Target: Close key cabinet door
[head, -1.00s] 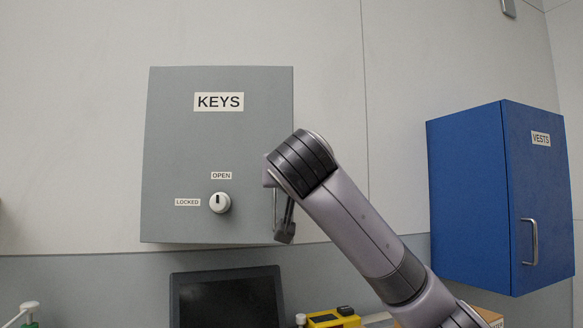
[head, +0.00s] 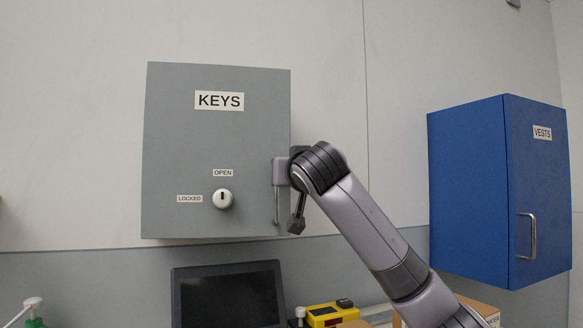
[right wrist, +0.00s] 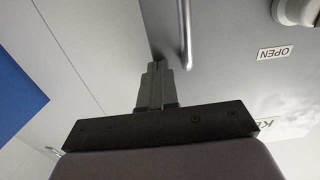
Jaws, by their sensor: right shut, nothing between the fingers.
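The grey key cabinet's door (head: 180,130), labelled KEYS, faces me on the wall. No gap shows along its edges, though my arm hides part of the right edge. Its round white knob (head: 222,198) sits low on the door, near the OPEN and LOCKED labels. A thin vertical handle (head: 277,206) is near the right edge. It also shows in the right wrist view (right wrist: 186,35). My right gripper (head: 296,226) is shut and empty, just right of the handle at the door's edge. In the right wrist view its fingers (right wrist: 156,68) point at the door edge beside the handle; contact is unclear.
A blue VESTS cabinet (head: 465,190) hangs on the wall to the right, with bare wall between the two cabinets. Below the key cabinet are a dark screen (head: 228,298), a yellow device (head: 328,315) and a cardboard box (head: 480,310).

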